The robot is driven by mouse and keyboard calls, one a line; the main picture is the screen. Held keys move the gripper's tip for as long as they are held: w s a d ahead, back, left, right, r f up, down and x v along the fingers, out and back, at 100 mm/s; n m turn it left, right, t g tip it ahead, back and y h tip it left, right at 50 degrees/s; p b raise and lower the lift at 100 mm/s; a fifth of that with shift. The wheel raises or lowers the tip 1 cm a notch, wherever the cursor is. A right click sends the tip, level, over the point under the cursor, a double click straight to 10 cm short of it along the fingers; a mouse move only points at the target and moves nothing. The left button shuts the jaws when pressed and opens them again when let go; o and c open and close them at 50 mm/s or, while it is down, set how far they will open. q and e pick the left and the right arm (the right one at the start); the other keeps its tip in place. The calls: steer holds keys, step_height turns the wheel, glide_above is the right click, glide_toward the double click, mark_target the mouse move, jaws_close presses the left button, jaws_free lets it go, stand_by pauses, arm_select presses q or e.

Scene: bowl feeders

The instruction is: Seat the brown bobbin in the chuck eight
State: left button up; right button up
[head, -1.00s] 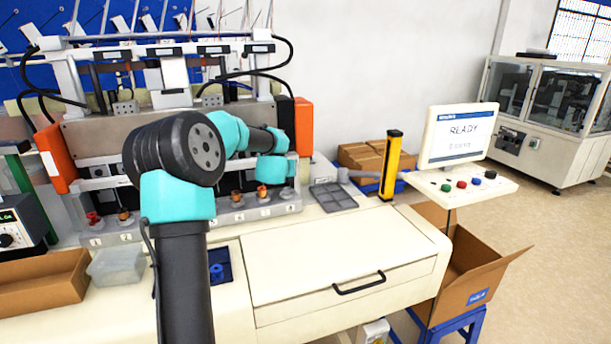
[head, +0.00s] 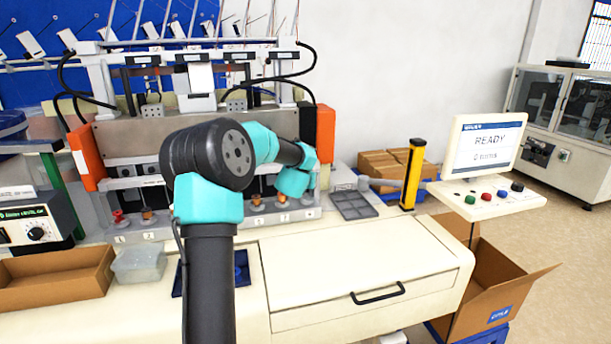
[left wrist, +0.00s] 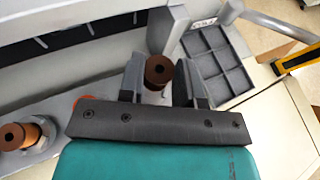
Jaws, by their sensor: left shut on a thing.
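In the left wrist view, my left gripper (left wrist: 158,82) is shut on a brown bobbin (left wrist: 157,72) that stands upright between its fingers. The bobbin's lower end is hidden, so I cannot tell whether it sits in a chuck. In the head view, the wrist of my left arm is over the right end of the grey chuck row (head: 228,218), and its fingertips cannot be made out. Another copper-brown bobbin (left wrist: 20,137) stands on the row in the left wrist view. An orange-red piece beside it is mostly covered by the gripper. My right gripper is not in view.
A grey compartment tray (head: 355,205) lies just right of the row, and a yellow post (head: 411,175) stands past it. Other bobbins (head: 148,214) stand on the row. A clear bin (head: 138,263) and a cardboard tray (head: 55,279) are at the front left.

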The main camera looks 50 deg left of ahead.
mark_target(305, 200)
arm_select(q)
steer(key=shift+f, duration=1.8)
steer(key=shift+f, duration=0.55)
steer(key=o, duration=0.6)
steer(key=shift+v, duration=5.45)
steer(key=shift+d, duration=0.15)
